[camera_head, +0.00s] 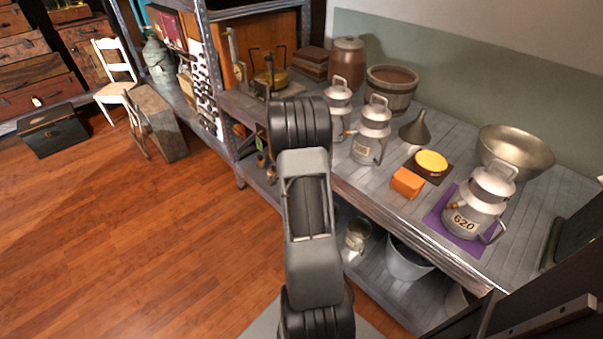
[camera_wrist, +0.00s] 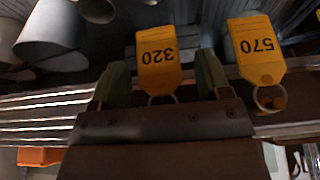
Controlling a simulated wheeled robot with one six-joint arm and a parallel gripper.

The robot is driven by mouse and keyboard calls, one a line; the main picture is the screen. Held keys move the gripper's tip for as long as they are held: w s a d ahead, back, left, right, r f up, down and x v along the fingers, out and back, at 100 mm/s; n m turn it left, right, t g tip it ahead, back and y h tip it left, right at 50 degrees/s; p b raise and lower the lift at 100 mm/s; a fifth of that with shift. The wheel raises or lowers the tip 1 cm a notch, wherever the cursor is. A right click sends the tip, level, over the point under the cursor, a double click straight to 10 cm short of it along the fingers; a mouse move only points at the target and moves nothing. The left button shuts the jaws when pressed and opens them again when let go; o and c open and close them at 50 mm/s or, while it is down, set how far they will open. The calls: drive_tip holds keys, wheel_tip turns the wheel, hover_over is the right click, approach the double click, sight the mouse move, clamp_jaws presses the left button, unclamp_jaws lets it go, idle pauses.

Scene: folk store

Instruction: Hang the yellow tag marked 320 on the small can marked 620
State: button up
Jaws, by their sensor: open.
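The yellow tag marked 320 (camera_wrist: 158,58) shows upside down in the wrist view, with a metal ring at its lower edge there. My gripper (camera_wrist: 161,72) is open, with one finger on each side of this tag and small gaps visible. The small can marked 620 (camera_head: 472,212) stands upright on a purple mat (camera_head: 437,222) at the right of the workbench in the head view. It is metal, with a top handle and a side handle. In the head view my arm hides the gripper and tags.
A second yellow tag, marked 570 (camera_wrist: 257,50), is just right of my gripper in the wrist view. On the workbench (camera_head: 385,205) are an orange block (camera_head: 407,183), a yellow disc (camera_head: 431,162), a funnel (camera_head: 415,131), a metal bowl (camera_head: 515,150) and another can (camera_head: 370,135).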

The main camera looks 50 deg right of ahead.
drive_tip(key=c, duration=1)
drive_tip(key=shift+d+r+b, duration=0.4)
drive_tip(key=shift+d+r, duration=0.05)
drive_tip(key=shift+r, duration=0.2)
idle(0.6)
drive_tip(key=shift+a, duration=0.3)
drive_tip(key=shift+a+f+b, duration=0.2)
drive_tip(key=shift+a+b, duration=0.2)
drive_tip(key=shift+b, duration=0.15)
drive_tip(key=shift+w+a, duration=0.15)
drive_tip(key=shift+a, duration=0.45)
drive_tip(key=shift+c, duration=1.4)
drive_tip(key=shift+d, duration=0.1)
